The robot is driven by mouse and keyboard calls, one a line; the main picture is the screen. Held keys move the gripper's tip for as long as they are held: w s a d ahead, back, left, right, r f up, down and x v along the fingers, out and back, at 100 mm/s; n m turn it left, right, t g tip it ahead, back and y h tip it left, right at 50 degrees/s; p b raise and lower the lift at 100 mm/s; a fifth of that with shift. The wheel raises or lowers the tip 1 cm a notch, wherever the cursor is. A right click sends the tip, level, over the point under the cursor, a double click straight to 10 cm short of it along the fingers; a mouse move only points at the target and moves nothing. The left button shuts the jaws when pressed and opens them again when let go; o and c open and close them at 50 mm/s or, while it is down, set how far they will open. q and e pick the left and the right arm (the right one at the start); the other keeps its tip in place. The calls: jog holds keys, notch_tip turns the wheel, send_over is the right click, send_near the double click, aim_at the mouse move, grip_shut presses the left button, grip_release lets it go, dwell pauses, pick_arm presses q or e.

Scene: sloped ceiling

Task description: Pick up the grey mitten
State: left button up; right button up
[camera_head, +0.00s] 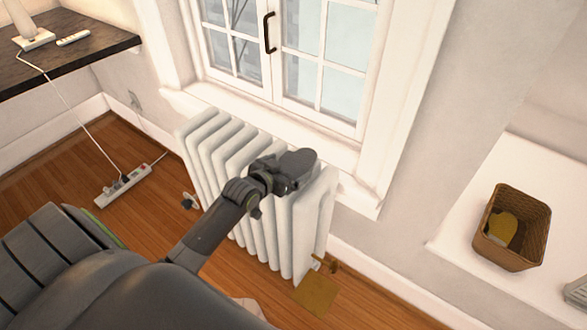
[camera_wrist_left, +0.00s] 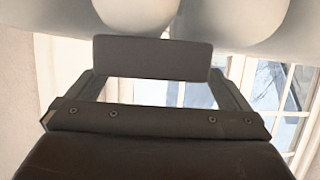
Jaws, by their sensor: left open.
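A dark grey rounded shape that looks like the grey mitten (camera_head: 300,161) is at the top of the white radiator (camera_head: 232,148), below the window in the head view. My left gripper (camera_head: 279,182) is at its near left side and overlaps it, so I cannot tell whether they touch. The left gripper is open. In the wrist view its dark frame and flat finger (camera_wrist_left: 152,60) stand before the white rounded radiator sections (camera_wrist_left: 225,22); I cannot make out the mitten there. My right gripper is not in view.
A wicker basket (camera_head: 490,239) with a yellow item (camera_head: 502,228) stands on a white ledge at right. A power strip (camera_head: 123,186) lies on the wooden floor at left, its cord running up to a dark shelf (camera_head: 75,52). The window (camera_head: 300,45) is behind the radiator.

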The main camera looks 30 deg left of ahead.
pick_arm(q)
jog(key=shift+x, duration=0.9)
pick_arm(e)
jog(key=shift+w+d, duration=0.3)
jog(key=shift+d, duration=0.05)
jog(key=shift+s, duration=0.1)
pick_arm(q)
jog(key=c, duration=0.8)
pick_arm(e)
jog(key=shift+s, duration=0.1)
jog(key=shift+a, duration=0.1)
